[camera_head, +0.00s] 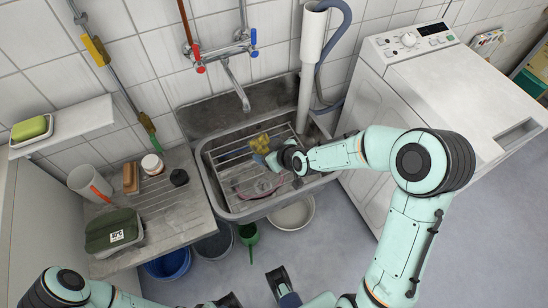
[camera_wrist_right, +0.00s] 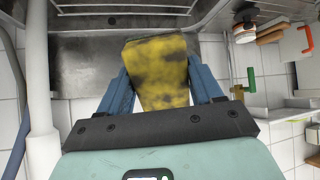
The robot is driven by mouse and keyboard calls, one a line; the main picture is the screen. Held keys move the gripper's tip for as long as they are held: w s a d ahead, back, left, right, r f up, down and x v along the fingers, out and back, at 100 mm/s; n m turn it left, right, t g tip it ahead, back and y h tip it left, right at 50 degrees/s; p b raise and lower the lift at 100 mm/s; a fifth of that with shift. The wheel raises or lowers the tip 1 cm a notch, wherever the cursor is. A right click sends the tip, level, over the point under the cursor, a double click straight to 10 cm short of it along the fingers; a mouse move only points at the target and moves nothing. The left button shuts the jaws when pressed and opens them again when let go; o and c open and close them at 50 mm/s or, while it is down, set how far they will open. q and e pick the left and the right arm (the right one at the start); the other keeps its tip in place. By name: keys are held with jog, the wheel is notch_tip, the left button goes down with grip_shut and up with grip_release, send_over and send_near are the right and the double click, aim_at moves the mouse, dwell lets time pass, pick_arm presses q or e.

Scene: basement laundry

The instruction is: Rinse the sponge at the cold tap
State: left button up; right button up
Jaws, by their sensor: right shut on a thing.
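The sponge (camera_head: 260,143), yellow with dark stains, is over the sink basin (camera_head: 213,187). My right gripper (camera_head: 272,158) is shut on it; the right wrist view shows the sponge (camera_wrist_right: 160,75) between the blue fingers (camera_wrist_right: 160,92), sticking out beyond them. The wall tap (camera_head: 235,48) has a red handle (camera_head: 200,69) on the left and a blue handle (camera_head: 254,53) on the right. Its spout (camera_head: 245,104) ends behind the sponge, apart from it. No water stream shows. My left gripper (camera_head: 252,291) is partly cut off at the bottom edge, its two dark fingertips apart.
A grey standpipe (camera_head: 307,75) rises at the sink's right, beside the washing machine (camera_head: 440,90). The drainboard (camera_head: 165,208) at left holds a jar (camera_head: 153,165), a brush (camera_head: 130,178) and a green container (camera_head: 112,232). Buckets (camera_head: 168,264) and a white bowl (camera_head: 292,215) stand below.

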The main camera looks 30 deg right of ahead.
jog(key=shift+w+a+f+b, duration=0.2)
jog(key=shift+w+b, duration=0.2)
jog(key=shift+w, duration=0.25)
jog(key=shift+w+a+f+b, duration=0.2)
jog(key=shift+w+b, duration=0.15)
jog(key=shift+w, duration=0.25)
jog(key=shift+w+a, duration=0.15)
jog(key=shift+w, duration=0.75)
